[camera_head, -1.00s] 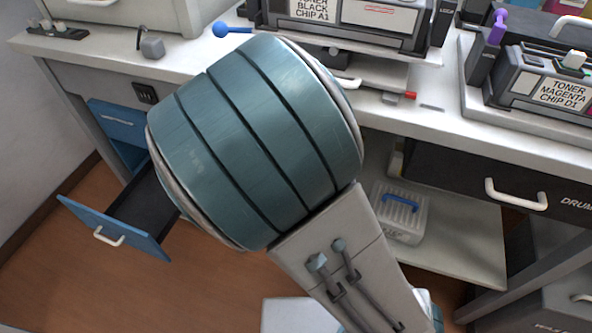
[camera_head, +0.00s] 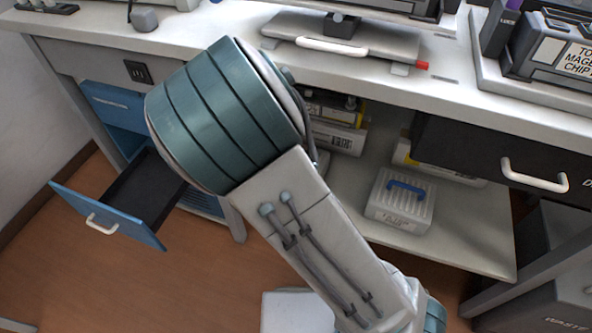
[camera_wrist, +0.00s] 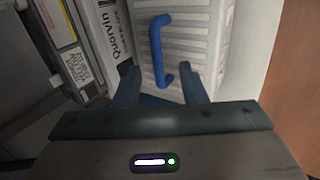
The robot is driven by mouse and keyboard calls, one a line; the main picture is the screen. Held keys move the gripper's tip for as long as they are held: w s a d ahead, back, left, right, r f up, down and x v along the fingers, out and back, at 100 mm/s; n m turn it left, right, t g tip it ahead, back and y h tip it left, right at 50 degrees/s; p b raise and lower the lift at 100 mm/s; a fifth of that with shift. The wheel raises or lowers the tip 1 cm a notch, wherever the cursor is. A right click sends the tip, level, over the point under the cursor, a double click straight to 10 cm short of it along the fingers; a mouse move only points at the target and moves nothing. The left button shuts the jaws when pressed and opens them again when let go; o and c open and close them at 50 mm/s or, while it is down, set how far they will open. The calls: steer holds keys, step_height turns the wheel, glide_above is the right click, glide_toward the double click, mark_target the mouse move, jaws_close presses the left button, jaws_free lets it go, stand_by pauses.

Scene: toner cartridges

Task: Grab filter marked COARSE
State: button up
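The filter (camera_head: 398,205) is a pale ribbed box with a blue handle, standing on the low shelf under the bench in the head view. A label on its front is too small to read surely. In the wrist view a ribbed white box with a blue handle (camera_wrist: 158,50), seemingly this filter, is ahead of my gripper (camera_wrist: 162,82). The two dark blue fingers are apart, with the handle's lower end in line between them. Nothing is held, and contact cannot be told. My gripper is hidden behind my arm in the head view.
Labelled boxes (camera_wrist: 75,40) stand close on the left in the wrist view. Behind the filter is a box with yellow (camera_head: 430,165). The low shelf (camera_head: 470,225) is bare to the filter's right. The bench top (camera_head: 470,95) overhangs it. A blue drawer (camera_head: 110,222) is open at left.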

steer(key=b+x, duration=0.1)
steer(key=x, duration=0.3)
steer(key=shift+w+d+r+b, duration=0.1)
steer(key=shift+b, duration=0.25)
jaws_close()
steer(key=shift+r, duration=0.1)
stand_by(0.9)
